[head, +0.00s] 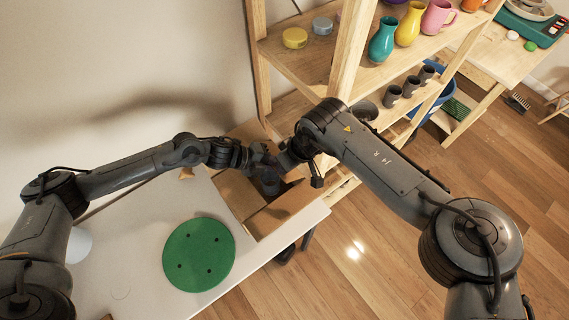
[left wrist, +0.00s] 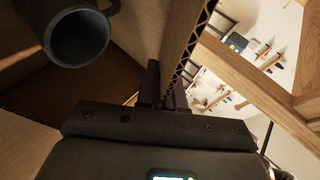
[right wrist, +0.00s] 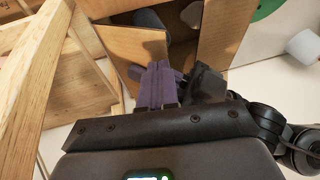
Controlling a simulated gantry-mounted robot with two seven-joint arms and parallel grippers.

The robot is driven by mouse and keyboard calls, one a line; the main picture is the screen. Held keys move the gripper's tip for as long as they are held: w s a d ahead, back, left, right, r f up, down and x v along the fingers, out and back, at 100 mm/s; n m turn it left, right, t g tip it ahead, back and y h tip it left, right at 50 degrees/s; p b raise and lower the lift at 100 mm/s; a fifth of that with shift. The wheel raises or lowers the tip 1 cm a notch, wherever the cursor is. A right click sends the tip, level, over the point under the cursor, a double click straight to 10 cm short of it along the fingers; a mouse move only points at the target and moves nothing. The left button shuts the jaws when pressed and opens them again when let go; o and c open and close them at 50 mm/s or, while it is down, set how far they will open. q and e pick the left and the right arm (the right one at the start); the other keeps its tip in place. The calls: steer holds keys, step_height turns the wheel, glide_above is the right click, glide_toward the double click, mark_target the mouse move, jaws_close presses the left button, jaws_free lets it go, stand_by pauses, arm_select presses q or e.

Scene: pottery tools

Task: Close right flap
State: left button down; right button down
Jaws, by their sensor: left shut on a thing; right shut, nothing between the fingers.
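An open cardboard box (head: 240,193) stands at the right end of the white table, its flaps raised or folded out. One flap (head: 285,208) spreads toward the table's front edge. In the left wrist view, a dark grey mug (left wrist: 80,38) shows inside the box. My left gripper (left wrist: 160,92) is shut on a cardboard panel (left wrist: 187,52) whose corrugated edge shows; which flap it is I cannot tell. My right gripper (right wrist: 157,88) is shut and empty, just beside a cardboard flap (right wrist: 137,43). In the head view both grippers crowd over the box and partly hide it.
A green round disc (head: 199,255) lies on the white table (head: 130,275) left of the box. A wooden shelf (head: 345,50) with vases and cups stands close behind and right of the box. Open floor lies to the right.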

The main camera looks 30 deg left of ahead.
steer(key=shift+s+a+f, duration=0.25)
steer(key=shift+s+f, duration=0.25)
steer(key=shift+f, duration=0.05)
arm_select(q)
steer(key=c, duration=1.3)
jaws_free()
steer(key=shift+w+d+r, duration=0.1)
steer(key=shift+c, duration=0.2)
arm_select(e)
steer(key=shift+s, duration=0.1)
